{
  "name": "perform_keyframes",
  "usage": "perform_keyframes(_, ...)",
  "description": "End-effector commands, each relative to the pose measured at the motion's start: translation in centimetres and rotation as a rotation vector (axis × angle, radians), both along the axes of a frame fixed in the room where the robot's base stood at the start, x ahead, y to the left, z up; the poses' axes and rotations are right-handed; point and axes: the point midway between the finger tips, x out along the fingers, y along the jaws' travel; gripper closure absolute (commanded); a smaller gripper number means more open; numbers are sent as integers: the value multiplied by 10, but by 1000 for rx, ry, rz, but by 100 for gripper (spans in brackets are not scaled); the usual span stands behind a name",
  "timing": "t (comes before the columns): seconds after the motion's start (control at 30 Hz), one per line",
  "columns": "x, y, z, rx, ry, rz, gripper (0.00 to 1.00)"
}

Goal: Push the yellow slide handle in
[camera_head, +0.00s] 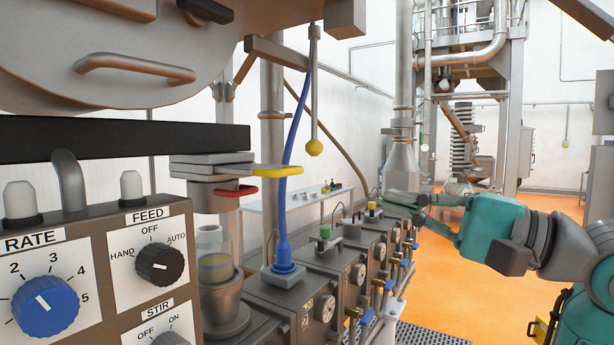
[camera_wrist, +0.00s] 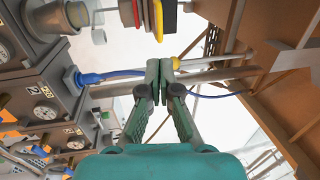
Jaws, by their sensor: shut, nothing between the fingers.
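The yellow slide handle (camera_head: 278,169) is a flat tab on the right end of a grey slide plate (camera_head: 210,164), above a clear sight tube. It sticks out to the right of the plate. A red handle (camera_head: 235,191) lies just below it. In the wrist view the yellow handle (camera_wrist: 159,20) is at the top edge, beside the red handle (camera_wrist: 136,12). My gripper (camera_head: 412,206) is to the right of the yellow handle in the head view, apart from it. In the wrist view my gripper (camera_wrist: 159,66) has its fingertips together and empty, below the handle in the picture.
A row of grey gauge boxes (camera_head: 312,293) runs below. A control panel (camera_head: 90,275) stands at left. Orange floor (camera_head: 470,285) is open at right.

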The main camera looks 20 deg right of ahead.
Motion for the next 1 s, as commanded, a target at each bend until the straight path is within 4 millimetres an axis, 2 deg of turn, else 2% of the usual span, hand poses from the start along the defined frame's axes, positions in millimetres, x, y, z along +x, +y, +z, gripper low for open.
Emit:
perform_keyframes(0.47, 3, 4, 1, 2, 3, 5, 100)
perform_keyframes(0.67, 23, 19, 5, 1, 3, 8, 100)
perform_keyframes(1.0, 70, 56, 16, 3, 4, 8, 100)
